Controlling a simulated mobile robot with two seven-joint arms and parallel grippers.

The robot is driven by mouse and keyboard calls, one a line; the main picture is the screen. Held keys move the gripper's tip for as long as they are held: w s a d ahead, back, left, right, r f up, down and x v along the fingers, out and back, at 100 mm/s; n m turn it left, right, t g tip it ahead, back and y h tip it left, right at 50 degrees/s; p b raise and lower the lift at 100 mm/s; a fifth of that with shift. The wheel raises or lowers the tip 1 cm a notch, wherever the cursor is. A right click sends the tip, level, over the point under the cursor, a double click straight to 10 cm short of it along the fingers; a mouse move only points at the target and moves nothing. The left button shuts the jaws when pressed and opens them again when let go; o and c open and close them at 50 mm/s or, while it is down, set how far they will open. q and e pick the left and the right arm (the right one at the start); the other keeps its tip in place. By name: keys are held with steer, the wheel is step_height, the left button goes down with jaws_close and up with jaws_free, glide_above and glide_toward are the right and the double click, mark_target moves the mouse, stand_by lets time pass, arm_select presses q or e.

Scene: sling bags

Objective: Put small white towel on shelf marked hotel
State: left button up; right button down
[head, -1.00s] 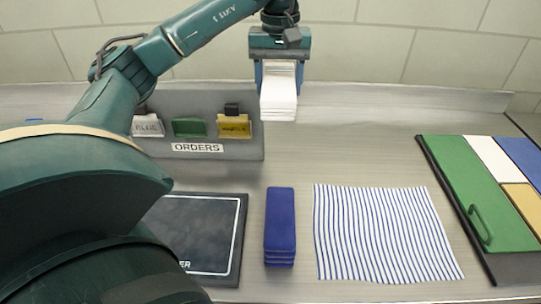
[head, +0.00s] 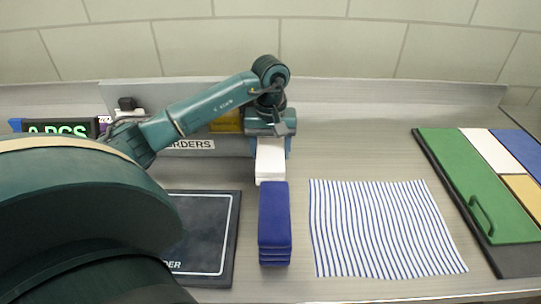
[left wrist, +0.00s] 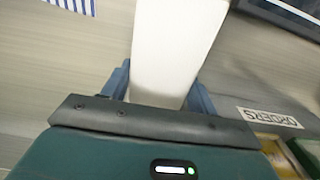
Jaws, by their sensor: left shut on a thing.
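My left gripper (head: 271,150) is shut on a folded white towel (head: 270,162), which sticks out of the jaws toward the front. The towel also shows in the left wrist view (left wrist: 178,45) between the gripper's fingers (left wrist: 158,88). In the head view the towel's front end is just behind a folded blue towel stack (head: 274,222); I cannot tell whether they touch. No shelf marked hotel can be made out. My right gripper is not in view.
A striped blue and white cloth (head: 385,228) lies right of the blue stack. A dark board (head: 205,235) lies left. A grey ORDERS rack (head: 195,146) with cards stands behind. A board with green, white, blue and tan panels (head: 480,185) is at right.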

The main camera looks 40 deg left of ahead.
arm_select(q)
steer(key=shift+f, duration=1.15)
steer(key=shift+f, duration=0.25)
steer(key=o, duration=1)
steer(key=shift+r, duration=0.1)
steer(key=shift+o, duration=0.2)
